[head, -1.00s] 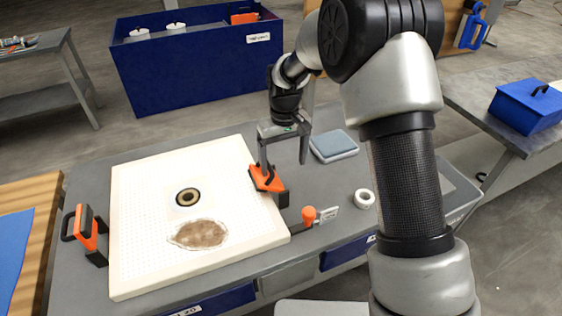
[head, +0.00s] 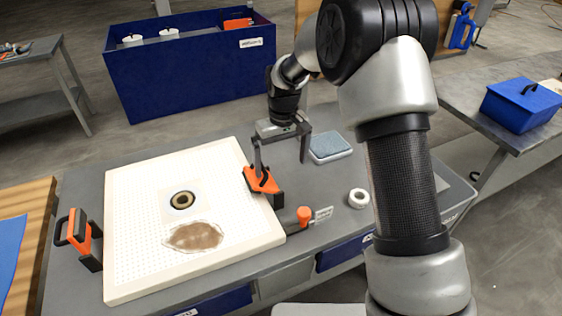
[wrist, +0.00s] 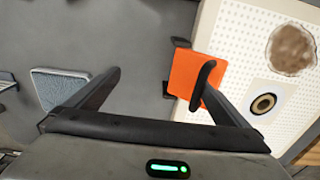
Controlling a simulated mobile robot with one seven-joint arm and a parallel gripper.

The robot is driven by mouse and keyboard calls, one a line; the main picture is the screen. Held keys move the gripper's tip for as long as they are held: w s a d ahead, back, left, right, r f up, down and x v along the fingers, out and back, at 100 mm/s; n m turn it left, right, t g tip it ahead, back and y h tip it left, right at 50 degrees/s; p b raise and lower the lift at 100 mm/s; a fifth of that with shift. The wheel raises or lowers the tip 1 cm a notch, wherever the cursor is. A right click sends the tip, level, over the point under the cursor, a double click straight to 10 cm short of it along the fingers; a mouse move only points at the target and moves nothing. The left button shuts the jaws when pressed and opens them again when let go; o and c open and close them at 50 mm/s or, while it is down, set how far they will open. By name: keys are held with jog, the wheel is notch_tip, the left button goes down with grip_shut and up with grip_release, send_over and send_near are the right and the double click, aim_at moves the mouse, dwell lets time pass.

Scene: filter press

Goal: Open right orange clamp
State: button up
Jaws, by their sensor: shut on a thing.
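The right orange clamp (head: 262,183) sits on the right edge of the white perforated filter plate (head: 137,270). In the head view its orange part leans up against my gripper (head: 282,163). One finger meets the black handle loop, and the other hangs free over the grey bench. In the wrist view the clamp's orange face (wrist: 188,75) lies by the right finger, which hides part of the handle. The left orange clamp (head: 82,238) stands at the plate's left edge.
An orange-knobbed tool (head: 304,215) lies by the plate's front right corner. A white ring (head: 357,198) and a grey-blue pad (head: 331,147) lie on the bench to the right. A large blue bin (head: 190,75) stands behind.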

jog(key=shift+o, duration=0.7)
jog(key=shift+d+f+h, duration=0.3)
jog(key=shift+d+f, duration=0.8)
jog(key=shift+f, duration=0.1)
jog(key=c, duration=0.7)
jog(key=shift+w+r+p, duration=0.2)
jog(key=shift+r+p, duration=0.6)
jog(key=shift+r, duration=0.25)
jog(key=shift+c, duration=1.1)
jog(key=shift+w+r+p, duration=0.15)
jog(key=shift+r+p, duration=0.15)
jog(key=c, duration=0.8)
jog(key=r+p, duration=0.3)
jog(key=r, duration=0.2)
jog(key=shift+a+r, duration=0.2)
jog(key=shift+a, duration=0.1)
